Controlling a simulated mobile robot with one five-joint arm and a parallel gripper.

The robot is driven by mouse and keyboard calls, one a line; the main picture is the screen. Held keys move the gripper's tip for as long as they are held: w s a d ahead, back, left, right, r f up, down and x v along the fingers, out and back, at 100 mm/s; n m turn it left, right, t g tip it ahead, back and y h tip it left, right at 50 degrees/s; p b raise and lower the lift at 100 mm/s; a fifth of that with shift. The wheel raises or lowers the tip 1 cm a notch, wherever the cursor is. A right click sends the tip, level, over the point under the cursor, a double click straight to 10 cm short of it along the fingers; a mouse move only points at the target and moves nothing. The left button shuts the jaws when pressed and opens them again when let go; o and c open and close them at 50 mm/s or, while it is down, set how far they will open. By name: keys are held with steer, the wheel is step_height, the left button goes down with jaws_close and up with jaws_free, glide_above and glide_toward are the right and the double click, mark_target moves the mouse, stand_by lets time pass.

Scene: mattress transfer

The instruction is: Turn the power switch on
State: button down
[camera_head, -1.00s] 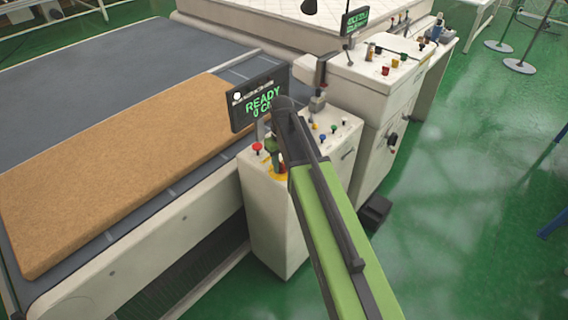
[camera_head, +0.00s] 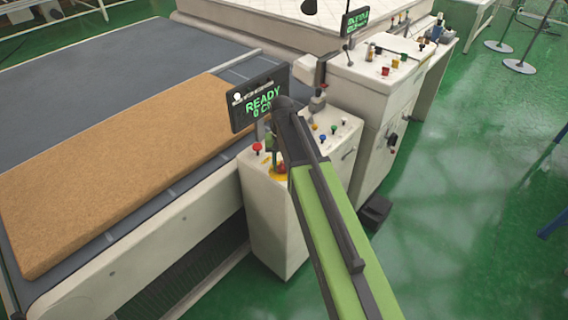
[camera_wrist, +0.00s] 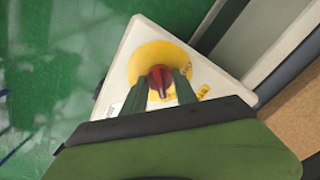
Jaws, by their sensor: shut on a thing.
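The power switch (camera_wrist: 160,84), a red rotary knob on a yellow round plate (camera_wrist: 150,58), sits at the corner of a white control box. My gripper (camera_wrist: 163,76) has its two dark green fingers on either side of the knob, shut on it. In the head view my gripper (camera_head: 272,148) is over the near corner of the control box (camera_head: 272,215), partly hidden by my wrist. The yellow plate (camera_head: 270,169) shows just below it.
A display (camera_head: 259,98) behind my gripper reads READY and 0 CM. Several colored buttons share the box top. A brown mattress slab (camera_head: 110,165) lies on the grey conveyor at left. A second white console (camera_head: 375,85) stands behind.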

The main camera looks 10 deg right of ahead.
mark_target(282, 163)
stand_by(0.3)
steer(key=c, duration=1)
jaws_free()
steer(key=shift+o, duration=0.2)
step_height(282, 163, up, 17)
steer(key=p, duration=1.7)
steer(key=shift+r, duration=0.2)
